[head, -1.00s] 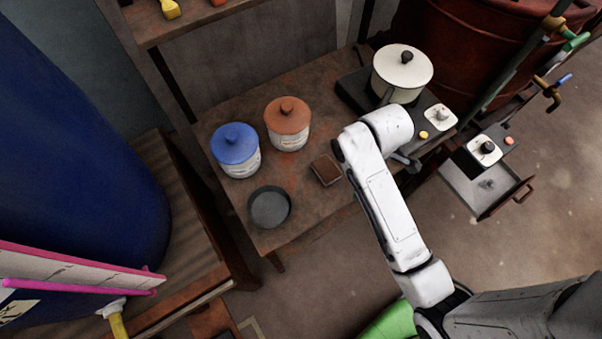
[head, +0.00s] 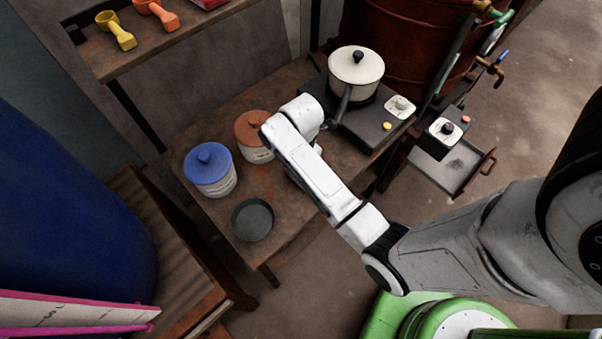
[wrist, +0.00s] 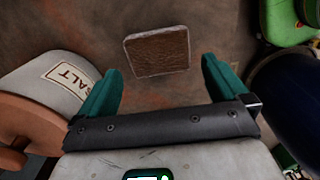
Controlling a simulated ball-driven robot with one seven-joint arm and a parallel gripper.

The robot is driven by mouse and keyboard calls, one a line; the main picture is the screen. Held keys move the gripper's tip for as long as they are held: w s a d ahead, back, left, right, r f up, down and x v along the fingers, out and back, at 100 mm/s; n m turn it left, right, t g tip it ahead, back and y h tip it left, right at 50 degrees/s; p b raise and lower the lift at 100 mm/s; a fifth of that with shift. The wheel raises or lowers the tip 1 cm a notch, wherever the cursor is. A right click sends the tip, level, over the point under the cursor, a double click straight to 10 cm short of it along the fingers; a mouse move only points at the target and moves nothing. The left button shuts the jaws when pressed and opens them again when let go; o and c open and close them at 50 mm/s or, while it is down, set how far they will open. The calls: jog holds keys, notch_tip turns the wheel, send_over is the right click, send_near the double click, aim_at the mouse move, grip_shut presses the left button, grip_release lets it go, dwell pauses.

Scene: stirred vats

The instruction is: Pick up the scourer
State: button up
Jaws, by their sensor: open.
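The scourer (wrist: 158,52) is a flat brown square pad with a pale rim, lying on the table. In the wrist view it is just beyond and between the two green fingertips of my gripper (wrist: 158,78). The gripper is open, with nothing between its fingers, and it looks apart from the scourer. In the head view my arm hides the scourer and the gripper's fingers.
An orange-lidded salt jar (wrist: 55,85) stands close to the left finger. The head view shows a blue-lidded jar (head: 210,170), a grey dish (head: 252,219) and a white pot (head: 356,72) on a dark stove. A drum stands behind.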

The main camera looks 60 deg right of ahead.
notch_tip(320, 180, down, 5)
jog(key=shift+d+f, duration=0.1)
dwell(0.3)
jog(key=c, duration=0.8)
jog(key=shift+w+r, duration=0.1)
jog(key=shift+r, duration=0.6)
jog(key=s+r, duration=0.1)
jog(key=r, duration=0.1)
jog(key=s+a+r, duration=0.1)
jog(key=r, duration=0.1)
jog(key=s+r, duration=0.2)
jog(key=r, duration=0.1)
jog(key=shift+a+p, duration=0.3)
jog(key=shift+p, duration=0.1)
jog(key=shift+c, duration=0.6)
jog(key=s+a+r, duration=0.3)
jog(key=s+r, duration=0.1)
jog(key=s, duration=0.5)
jog(key=shift+a+r+b, duration=0.3)
jog(key=shift+r+b, duration=0.05)
jog(key=shift+r, duration=0.05)
